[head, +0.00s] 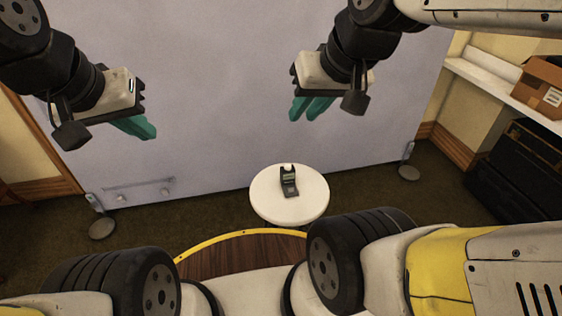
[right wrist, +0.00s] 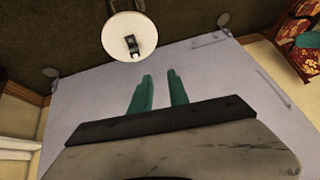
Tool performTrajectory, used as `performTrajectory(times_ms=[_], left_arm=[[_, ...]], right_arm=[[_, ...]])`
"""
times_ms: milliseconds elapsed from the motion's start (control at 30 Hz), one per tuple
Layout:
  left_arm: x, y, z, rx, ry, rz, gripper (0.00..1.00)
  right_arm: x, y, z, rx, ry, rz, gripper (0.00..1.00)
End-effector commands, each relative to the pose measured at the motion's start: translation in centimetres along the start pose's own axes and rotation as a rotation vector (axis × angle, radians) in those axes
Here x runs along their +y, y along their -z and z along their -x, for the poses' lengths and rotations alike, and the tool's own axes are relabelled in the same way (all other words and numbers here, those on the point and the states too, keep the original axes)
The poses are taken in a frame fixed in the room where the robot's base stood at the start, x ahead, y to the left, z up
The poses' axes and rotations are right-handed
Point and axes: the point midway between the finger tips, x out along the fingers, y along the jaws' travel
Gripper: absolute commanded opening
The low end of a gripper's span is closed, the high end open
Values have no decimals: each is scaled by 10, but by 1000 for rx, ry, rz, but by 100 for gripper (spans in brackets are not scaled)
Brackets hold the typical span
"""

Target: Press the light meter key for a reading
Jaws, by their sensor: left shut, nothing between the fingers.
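The light meter (head: 289,181) is a small dark device with a pale dome at its far end and a greenish display. It stands on a small round white table (head: 262,203). In the right wrist view the meter (right wrist: 132,45) is small, and its key is too small to make out. My left gripper (head: 142,130) is shut and empty, up to the left of the table. My right gripper (head: 306,110) is raised above and beyond the table, its green fingers apart with nothing between them; they also show in the right wrist view (right wrist: 160,82).
A grey panel (head: 220,90) on feet stands behind the table. At the right are a shelf (head: 500,92) with a cardboard box (head: 541,84) and a black case (head: 520,170). The tabletop is otherwise clear.

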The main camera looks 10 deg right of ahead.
Motion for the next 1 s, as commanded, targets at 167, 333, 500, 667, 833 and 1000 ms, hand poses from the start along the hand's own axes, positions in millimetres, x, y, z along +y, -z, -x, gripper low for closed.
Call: performTrajectory(times_ms=[167, 333, 500, 667, 833, 1000], left_arm=[[0, 0, 0, 0, 0, 0, 0], [0, 0, 0, 0, 0, 0, 0], [0, 0, 0, 0, 0, 0, 0], [0, 0, 0, 0, 0, 0, 0], [0, 0, 0, 0, 0, 0, 0], [0, 0, 0, 0, 0, 0, 0]], right_arm=[[0, 0, 0, 0, 0, 0, 0], [0, 0, 0, 0, 0, 0, 0], [0, 0, 0, 0, 0, 0, 0], [0, 0, 0, 0, 0, 0, 0], [0, 0, 0, 0, 0, 0, 0], [0, 0, 0, 0, 0, 0, 0]])
